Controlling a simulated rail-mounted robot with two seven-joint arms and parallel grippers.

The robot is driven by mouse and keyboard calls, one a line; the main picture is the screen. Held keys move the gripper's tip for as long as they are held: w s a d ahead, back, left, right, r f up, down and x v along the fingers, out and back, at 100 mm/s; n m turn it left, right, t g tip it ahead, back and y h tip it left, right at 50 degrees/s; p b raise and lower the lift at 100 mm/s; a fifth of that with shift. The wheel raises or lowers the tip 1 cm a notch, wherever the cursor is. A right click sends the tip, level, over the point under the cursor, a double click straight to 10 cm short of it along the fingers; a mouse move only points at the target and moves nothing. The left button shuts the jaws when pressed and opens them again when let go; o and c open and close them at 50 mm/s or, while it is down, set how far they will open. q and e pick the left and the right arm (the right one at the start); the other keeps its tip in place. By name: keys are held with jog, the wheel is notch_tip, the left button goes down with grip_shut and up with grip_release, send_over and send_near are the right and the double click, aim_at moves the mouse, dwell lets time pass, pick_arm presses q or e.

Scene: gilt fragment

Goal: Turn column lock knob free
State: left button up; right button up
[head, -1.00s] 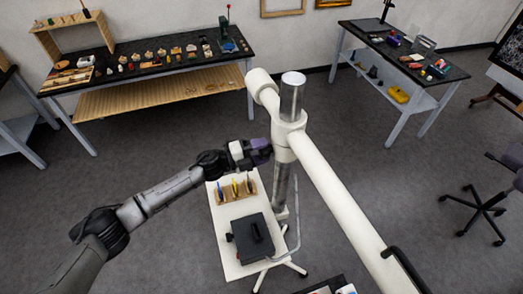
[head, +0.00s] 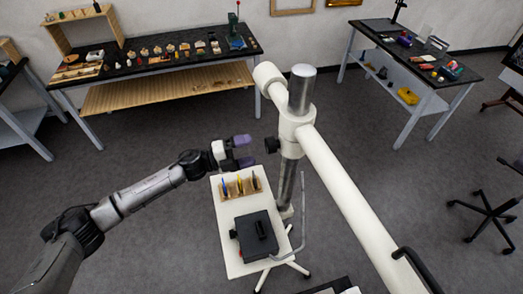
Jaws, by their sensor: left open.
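The column lock knob (head: 272,145) is small and black. It sticks out to the left from the white collar (head: 293,125) on the metal column (head: 301,88). My left gripper (head: 246,151) is left of the knob, with its purple fingers pointing toward it. The fingers are open and apart from the knob, with a small gap of floor showing between. The white boom (head: 345,190) runs from the collar to the lower right. My right gripper does not show.
A white stand (head: 228,215) below holds a rack of tools (head: 240,186) and a dark box (head: 256,236). Workbenches (head: 160,60) stand along the back wall.

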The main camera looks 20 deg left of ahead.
pick_arm(q)
jog(key=b+v, duration=0.2)
jog(key=v, duration=0.5)
dwell(0.3)
